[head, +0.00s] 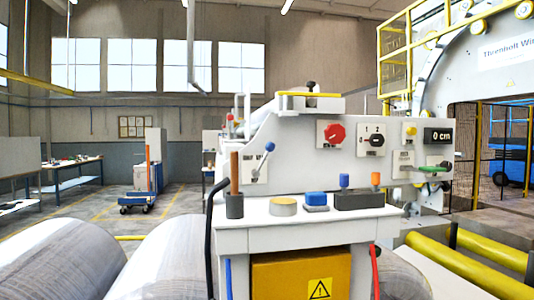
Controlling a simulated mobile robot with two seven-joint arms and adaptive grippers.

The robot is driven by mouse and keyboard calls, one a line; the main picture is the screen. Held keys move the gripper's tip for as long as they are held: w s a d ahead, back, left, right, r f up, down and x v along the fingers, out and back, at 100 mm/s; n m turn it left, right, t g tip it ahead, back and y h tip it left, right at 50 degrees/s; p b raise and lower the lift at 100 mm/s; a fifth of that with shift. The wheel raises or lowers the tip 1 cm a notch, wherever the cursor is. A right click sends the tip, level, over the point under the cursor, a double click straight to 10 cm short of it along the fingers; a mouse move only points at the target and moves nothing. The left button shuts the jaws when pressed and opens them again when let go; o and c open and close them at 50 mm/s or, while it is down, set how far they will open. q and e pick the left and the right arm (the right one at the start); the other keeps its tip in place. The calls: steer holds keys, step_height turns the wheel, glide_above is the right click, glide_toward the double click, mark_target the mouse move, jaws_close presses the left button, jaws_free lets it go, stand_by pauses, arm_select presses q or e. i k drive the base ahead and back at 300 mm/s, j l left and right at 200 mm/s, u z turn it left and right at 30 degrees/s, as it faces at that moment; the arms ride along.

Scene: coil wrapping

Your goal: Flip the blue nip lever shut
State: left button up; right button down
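The nip lever (264,159) is on the left part of the white machine panel, over a pale labelled plate. Its thin metal stem rises from the plate and leans to the right of upright, with a blue ball at its top end. The label behind it is too small to read fully. Nothing touches the lever. Neither of my grippers is in view.
The panel also carries a red knob (335,133), a selector (374,140), a "0 cm" display (438,135) and a green-handled lever (433,169). Large rolls (60,260) lie at left.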

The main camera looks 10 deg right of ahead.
mark_target(269, 147)
steer(key=k+j, duration=0.1)
steer(key=j, duration=0.75)
steer(key=k+j+z, duration=0.1)
steer(key=j, duration=0.3)
steer(key=k, duration=0.05)
